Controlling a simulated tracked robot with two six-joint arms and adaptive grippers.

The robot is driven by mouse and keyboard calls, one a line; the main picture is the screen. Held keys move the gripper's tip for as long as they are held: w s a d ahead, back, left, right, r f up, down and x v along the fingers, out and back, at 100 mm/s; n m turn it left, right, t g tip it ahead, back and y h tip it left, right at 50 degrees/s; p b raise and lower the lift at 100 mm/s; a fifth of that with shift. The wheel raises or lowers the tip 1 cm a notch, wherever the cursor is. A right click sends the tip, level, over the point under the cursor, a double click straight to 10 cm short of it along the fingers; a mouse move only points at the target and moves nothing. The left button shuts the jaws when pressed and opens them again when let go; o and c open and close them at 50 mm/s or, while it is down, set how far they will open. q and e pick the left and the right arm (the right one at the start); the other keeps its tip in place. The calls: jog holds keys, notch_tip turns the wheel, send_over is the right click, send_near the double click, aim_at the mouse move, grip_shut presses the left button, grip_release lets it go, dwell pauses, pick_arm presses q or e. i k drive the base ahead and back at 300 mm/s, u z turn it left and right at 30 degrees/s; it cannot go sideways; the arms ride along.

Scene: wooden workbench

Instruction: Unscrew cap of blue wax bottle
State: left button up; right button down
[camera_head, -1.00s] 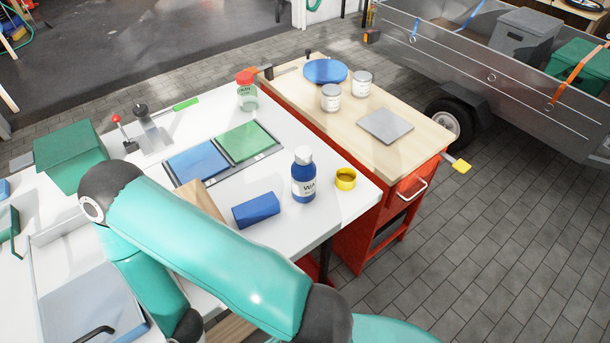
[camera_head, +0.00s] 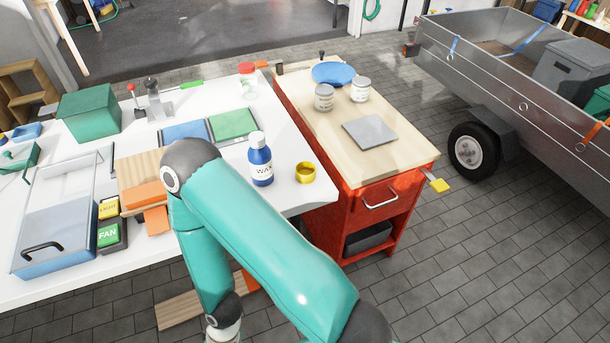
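The blue wax bottle (camera_head: 261,172) stands upright on the white tabletop, near its right end. Its white cap (camera_head: 257,139) is on top, and a white label faces me. A teal arm of mine (camera_head: 265,240) crosses the lower middle of the head view, just left of and below the bottle, with a clear gap to the cap. Its wrist end runs off the bottom edge. Neither gripper shows, so nothing can be seen touching the bottle.
A yellow ring-shaped container (camera_head: 305,172) sits right of the bottle. Blue and green panels (camera_head: 232,124) lie behind it. A red-lidded jar (camera_head: 248,80) stands farther back. A wooden-topped red cabinet (camera_head: 400,150) adjoins the table's right side.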

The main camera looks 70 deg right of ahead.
aim_at(261, 160)
jog(key=z, duration=0.1)
jog(key=k, duration=1.4)
jog(key=z, duration=1.4)
jog(key=i, duration=1.05)
